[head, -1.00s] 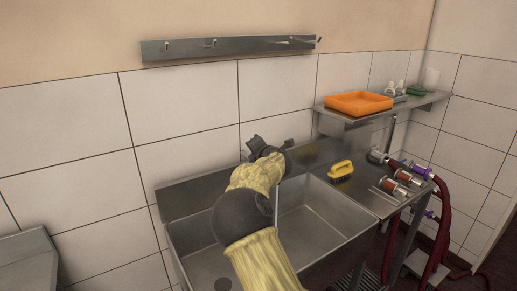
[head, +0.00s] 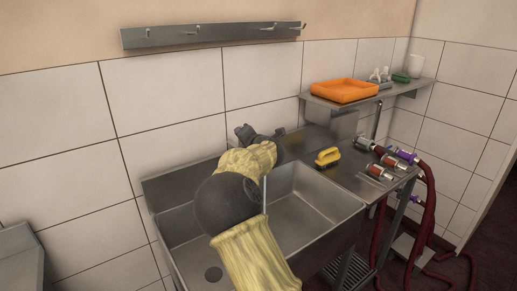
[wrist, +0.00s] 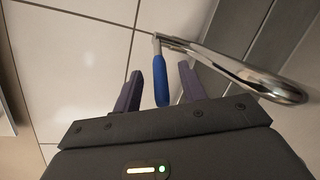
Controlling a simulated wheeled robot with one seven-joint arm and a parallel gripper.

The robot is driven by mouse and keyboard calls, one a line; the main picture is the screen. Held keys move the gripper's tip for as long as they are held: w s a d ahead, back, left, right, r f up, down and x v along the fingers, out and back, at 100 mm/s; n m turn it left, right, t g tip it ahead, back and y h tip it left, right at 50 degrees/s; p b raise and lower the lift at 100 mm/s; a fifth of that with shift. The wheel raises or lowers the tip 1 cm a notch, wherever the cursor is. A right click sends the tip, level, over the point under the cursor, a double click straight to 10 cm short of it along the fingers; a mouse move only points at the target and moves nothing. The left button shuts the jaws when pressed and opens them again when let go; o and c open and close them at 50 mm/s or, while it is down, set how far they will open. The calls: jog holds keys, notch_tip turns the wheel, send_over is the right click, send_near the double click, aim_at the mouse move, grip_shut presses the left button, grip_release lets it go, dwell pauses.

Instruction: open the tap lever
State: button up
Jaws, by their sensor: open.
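The tap lever (wrist: 161,78) is a blue-sleeved bar on a metal stem in the wrist view. It joins a curved chrome tap spout (wrist: 236,68) that runs to the right. My gripper (wrist: 160,69) is open, with one dark finger on each side of the lever. The lever lies between the fingers, with a gap visible on both sides in this view. In the head view my gripper (head: 258,134) is by the wall at the back of the sink, and my arm hides the lever.
The steel sink (head: 312,204) lies below my arm. A yellow brush (head: 327,157) and metal hose couplings (head: 376,171) are on the counter at right. A wall shelf (head: 402,91) holds an orange tray (head: 345,90). A hook rail (head: 212,35) is above.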

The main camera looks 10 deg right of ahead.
jog(key=b+v, duration=0.2)
jog(key=v, duration=1.2)
jog(key=shift+s+r, duration=0.1)
